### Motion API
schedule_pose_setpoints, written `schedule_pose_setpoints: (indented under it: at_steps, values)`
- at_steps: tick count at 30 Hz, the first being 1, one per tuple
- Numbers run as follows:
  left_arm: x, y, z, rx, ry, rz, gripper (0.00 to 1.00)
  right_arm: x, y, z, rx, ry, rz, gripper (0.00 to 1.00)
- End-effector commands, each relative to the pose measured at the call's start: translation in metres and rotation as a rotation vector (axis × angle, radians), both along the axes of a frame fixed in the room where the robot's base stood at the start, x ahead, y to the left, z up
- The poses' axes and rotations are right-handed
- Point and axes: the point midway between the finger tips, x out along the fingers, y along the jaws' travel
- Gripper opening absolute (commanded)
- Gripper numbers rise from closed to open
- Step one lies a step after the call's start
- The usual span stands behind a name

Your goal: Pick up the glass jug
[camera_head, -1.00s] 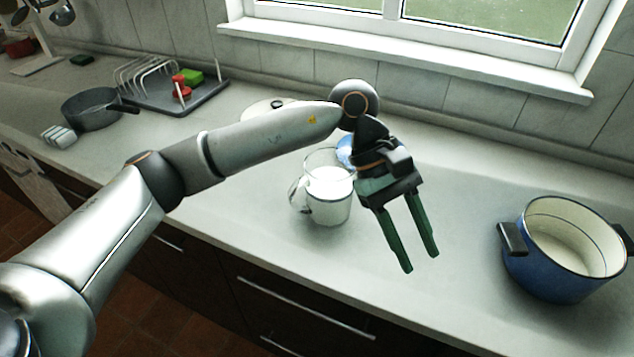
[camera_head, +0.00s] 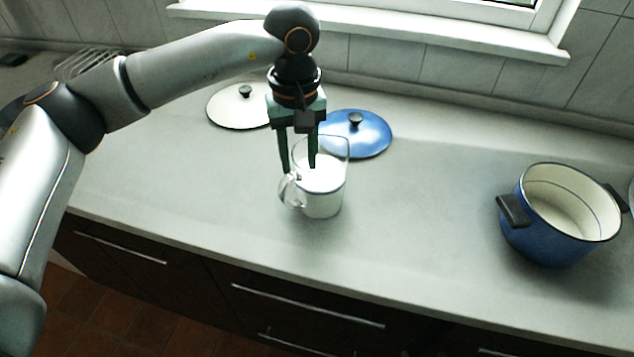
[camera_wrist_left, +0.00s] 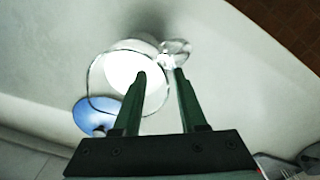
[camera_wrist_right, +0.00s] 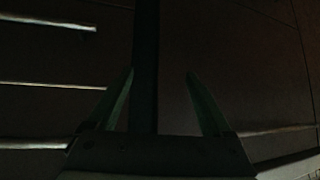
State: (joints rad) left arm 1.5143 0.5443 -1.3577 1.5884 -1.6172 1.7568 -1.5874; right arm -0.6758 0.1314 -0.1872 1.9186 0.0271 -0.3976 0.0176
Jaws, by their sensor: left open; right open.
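The glass jug (camera_head: 325,200) stands upright on the counter, clear at the top with white contents and a clear handle on its left side. My left gripper (camera_head: 299,168) is open, pointing down at the jug's handle side. In the left wrist view the jug (camera_wrist_left: 112,72) lies ahead of the left gripper (camera_wrist_left: 160,73). One fingertip overlaps the jug's mouth and the other is by the handle. I cannot tell whether they touch. My right gripper (camera_wrist_right: 160,73) is open and empty, seen only in its dark wrist view.
A blue lid (camera_head: 365,135) lies just behind the jug, and a cream lid (camera_head: 238,104) lies behind to the left. A blue pot (camera_head: 545,235) stands to the right. The counter (camera_head: 420,220) between jug and pot is clear. Dark cabinet fronts (camera_wrist_right: 240,60) face my right gripper.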

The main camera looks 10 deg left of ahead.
Motion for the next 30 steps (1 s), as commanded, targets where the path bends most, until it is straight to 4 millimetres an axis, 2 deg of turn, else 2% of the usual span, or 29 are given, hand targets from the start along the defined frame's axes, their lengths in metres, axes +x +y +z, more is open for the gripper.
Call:
schedule_pose_setpoints:
  at_steps: [3,8,15,18,26,30]
  values:
    - [0.0,0.0,-0.015,0.0,0.001,0.0,0.41,0.0,-0.001,0.001,-0.001,-0.001,-0.002,0.84]
    - [0.0,0.001,-0.025,0.0,0.002,0.001,0.41,-0.001,-0.001,0.002,-0.002,0.001,-0.002,0.84]
    - [0.0,0.006,-0.06,-0.001,0.003,0.0,0.41,-0.001,-0.002,0.008,-0.003,0.003,-0.002,0.84]
    - [0.001,0.006,-0.069,-0.001,0.0,0.0,0.41,-0.002,-0.002,0.008,-0.003,0.003,-0.003,0.84]
    - [0.001,0.006,-0.072,-0.002,-0.001,0.0,0.41,-0.002,-0.002,0.008,-0.003,0.004,-0.003,0.84]
    - [0.001,0.006,-0.072,-0.002,-0.001,0.0,0.27,-0.002,-0.002,0.008,-0.003,0.004,-0.003,0.84]
